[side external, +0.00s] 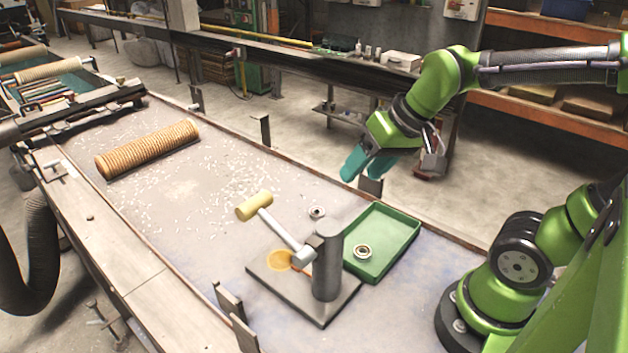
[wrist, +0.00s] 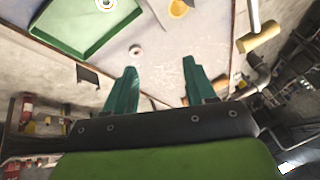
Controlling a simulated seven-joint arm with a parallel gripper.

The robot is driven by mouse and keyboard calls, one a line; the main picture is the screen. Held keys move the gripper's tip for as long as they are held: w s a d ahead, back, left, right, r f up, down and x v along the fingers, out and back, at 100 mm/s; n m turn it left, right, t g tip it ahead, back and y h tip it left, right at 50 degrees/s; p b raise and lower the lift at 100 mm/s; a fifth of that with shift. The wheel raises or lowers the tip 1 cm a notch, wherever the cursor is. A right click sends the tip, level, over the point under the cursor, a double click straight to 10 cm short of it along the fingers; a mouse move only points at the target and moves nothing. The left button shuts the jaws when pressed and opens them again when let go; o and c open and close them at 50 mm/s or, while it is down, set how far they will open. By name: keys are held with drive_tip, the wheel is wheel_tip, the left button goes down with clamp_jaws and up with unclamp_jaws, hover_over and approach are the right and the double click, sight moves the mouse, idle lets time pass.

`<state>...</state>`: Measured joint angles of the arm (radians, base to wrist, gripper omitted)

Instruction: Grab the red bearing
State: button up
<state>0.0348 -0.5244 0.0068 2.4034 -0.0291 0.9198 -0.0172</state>
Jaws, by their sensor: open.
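Two small ring-shaped bearings show, and I cannot clearly make out red on either. One bearing (side external: 317,212) lies on the table outside the tray; it also shows in the wrist view (wrist: 135,51). The other bearing (side external: 363,251) lies in the green tray (side external: 400,222), and shows at the top edge of the wrist view (wrist: 105,4). My gripper (side external: 352,170) has teal fingers and is raised above the table's far edge, apart from both bearings. In the wrist view the fingers (wrist: 159,68) are spread with nothing between them.
A ribbed tan roll (side external: 147,149) lies at the left. Small white bits are scattered mid-table. Short upright brackets (side external: 265,130) line the table edge.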

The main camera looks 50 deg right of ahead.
drive_tip(key=w+d+f+n+g+h, duration=0.1)
drive_tip(key=w+d+f+n+g, duration=0.2)
drive_tip(key=w, duration=0.4)
drive_tip(key=w+d+f+n+g, duration=0.2)
drive_tip(key=w+d+f+n, duration=0.1)
drive_tip(key=w, duration=0.4)
drive_tip(key=n, duration=0.3)
hover_over(317, 208)
drive_tip(key=s+a, duration=0.2)
drive_tip(key=shift+g+h, duration=0.3)
drive_tip(key=f, duration=1)
drive_tip(key=shift+w+f, duration=0.2)
drive_tip(key=shift+f, duration=0.1)
drive_tip(key=shift+w+d+f, duration=0.1)
drive_tip(key=shift+d+f, duration=0.05)
drive_tip(key=shift+f, duration=1.3)
drive_tip(key=shift+w+d+f, duration=0.1)
drive_tip(key=shift+f, duration=1.35)
drive_tip(key=c, duration=0.9)
drive_tip(key=shift+r, duration=0.2)
